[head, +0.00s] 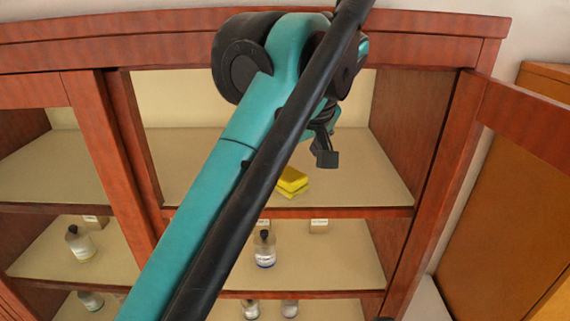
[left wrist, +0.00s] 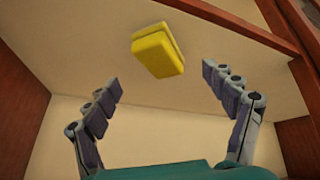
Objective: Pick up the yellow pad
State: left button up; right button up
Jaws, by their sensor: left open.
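The yellow pad (head: 292,180) lies on the upper shelf (head: 370,185) of the cabinet, near its front edge. It also shows in the left wrist view (left wrist: 157,50), beyond the fingertips and roughly between them. My left gripper (head: 325,150) is above and behind the pad in the head view, partly hidden by my own arm. In the left wrist view, its two fingers (left wrist: 162,82) are spread wide and nothing is between them. The pad is apart from both fingers. My right gripper is not in view.
The cabinet's red-brown frame (head: 455,150) surrounds the shelf opening. An open door (head: 530,120) stands at the right. Bottles (head: 264,250) and small boxes (head: 318,226) stand on the lower shelf. Another bottle (head: 79,243) is at the left. The upper shelf around the pad looks clear.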

aim_at(287, 174)
pick_arm(q)
jog(key=shift+w+a+f, duration=0.15)
jog(key=shift+a+f, duration=0.05)
jog(key=shift+f, duration=0.8)
jog(key=x, duration=0.5)
jog(key=shift+w, duration=0.4)
jog(key=shift+s+r, duration=0.1)
jog(key=shift+s, duration=0.1)
jog(key=c, duration=1.4)
